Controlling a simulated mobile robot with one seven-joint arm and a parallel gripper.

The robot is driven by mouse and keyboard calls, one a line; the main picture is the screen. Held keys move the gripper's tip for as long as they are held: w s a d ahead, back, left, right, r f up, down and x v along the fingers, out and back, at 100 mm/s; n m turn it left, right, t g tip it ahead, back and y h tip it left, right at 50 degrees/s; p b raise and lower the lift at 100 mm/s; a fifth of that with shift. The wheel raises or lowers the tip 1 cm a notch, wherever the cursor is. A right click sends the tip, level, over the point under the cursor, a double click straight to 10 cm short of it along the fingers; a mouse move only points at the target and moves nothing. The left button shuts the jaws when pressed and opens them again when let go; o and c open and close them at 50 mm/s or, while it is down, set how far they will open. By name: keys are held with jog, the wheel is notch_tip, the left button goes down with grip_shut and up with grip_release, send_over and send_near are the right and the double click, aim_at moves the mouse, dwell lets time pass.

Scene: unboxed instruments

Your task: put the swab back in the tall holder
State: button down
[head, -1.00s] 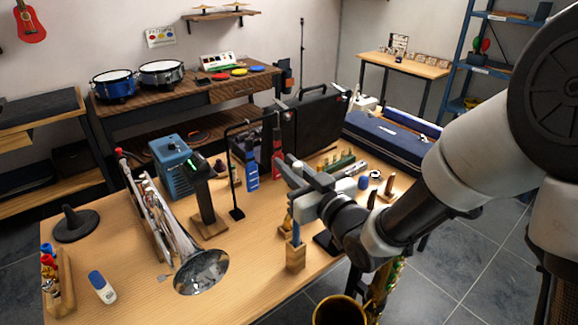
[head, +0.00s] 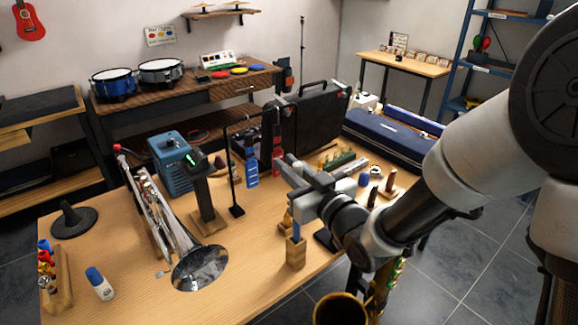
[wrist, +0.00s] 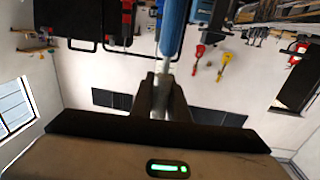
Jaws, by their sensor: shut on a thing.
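My gripper (head: 287,172) is above the front right part of the wooden table, its fingers pointing to the upper left. It is shut on the swab, a slim upright rod with a blue lower part (head: 296,226). In the wrist view the swab's blue part (wrist: 173,28) and a pale length of it run out from between the fingers (wrist: 163,88). The tall holder, a wooden block (head: 296,252), stands directly below my gripper near the table's front edge. The blue part meets the holder's top in the head view; how deep it sits cannot be told.
A trumpet (head: 199,268) lies left of the holder. A black stand (head: 236,211) and a dark post on a wooden base (head: 208,225) stand behind it. A brass saxophone bell (head: 340,309) is below the front edge. The front middle of the table (head: 249,270) is clear.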

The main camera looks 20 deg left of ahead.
jog(key=shift+f+b, duration=1.1)
jog(key=shift+b, duration=0.05)
dwell(0.8)
jog(key=c, duration=1.6)
grip_release()
jog(key=shift+d, duration=0.1)
